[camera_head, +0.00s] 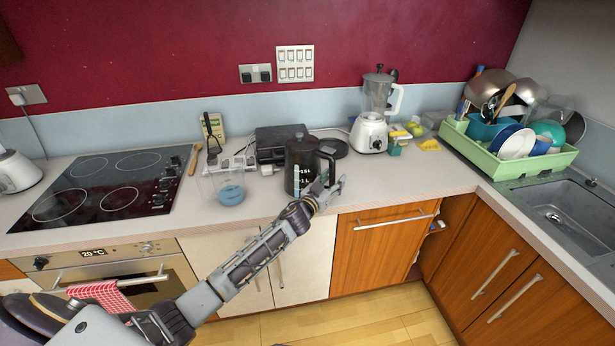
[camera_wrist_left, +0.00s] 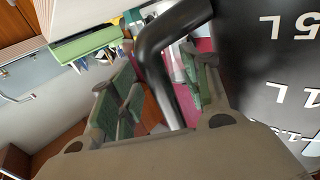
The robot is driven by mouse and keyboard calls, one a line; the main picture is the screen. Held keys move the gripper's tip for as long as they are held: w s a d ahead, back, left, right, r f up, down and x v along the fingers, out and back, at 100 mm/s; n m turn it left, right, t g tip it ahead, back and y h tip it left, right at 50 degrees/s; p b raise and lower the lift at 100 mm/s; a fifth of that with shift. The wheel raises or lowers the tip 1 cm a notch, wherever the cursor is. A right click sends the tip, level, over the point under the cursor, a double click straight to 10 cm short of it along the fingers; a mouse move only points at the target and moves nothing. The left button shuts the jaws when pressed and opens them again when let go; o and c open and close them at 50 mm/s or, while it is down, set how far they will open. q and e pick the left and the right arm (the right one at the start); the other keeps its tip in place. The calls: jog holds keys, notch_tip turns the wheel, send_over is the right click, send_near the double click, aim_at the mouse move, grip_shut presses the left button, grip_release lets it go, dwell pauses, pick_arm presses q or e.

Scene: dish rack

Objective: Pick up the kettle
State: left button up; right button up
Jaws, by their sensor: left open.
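The kettle (camera_head: 299,176) is a dark, see-through jug with white volume marks and a black handle on its right side. It stands upright on the counter. My left gripper (camera_head: 335,188) is open at the kettle's lower right, close to the handle. In the left wrist view the black handle (camera_wrist_left: 158,60) runs between the two green-padded fingers of the gripper (camera_wrist_left: 160,88), with gaps beside it. The kettle's marked wall (camera_wrist_left: 285,70) fills the right side of that view. My right gripper is not in view.
A clear measuring jug (camera_head: 229,186) stands left of the kettle, and a black appliance (camera_head: 280,143) stands behind it. A blender (camera_head: 372,125) stands to the right at the back. A green dish rack (camera_head: 510,160) is beside the sink. The counter right of the kettle is fairly clear.

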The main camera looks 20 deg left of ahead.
pick_arm(q)
jog(key=shift+c, duration=0.3)
grip_shut()
dwell(0.4)
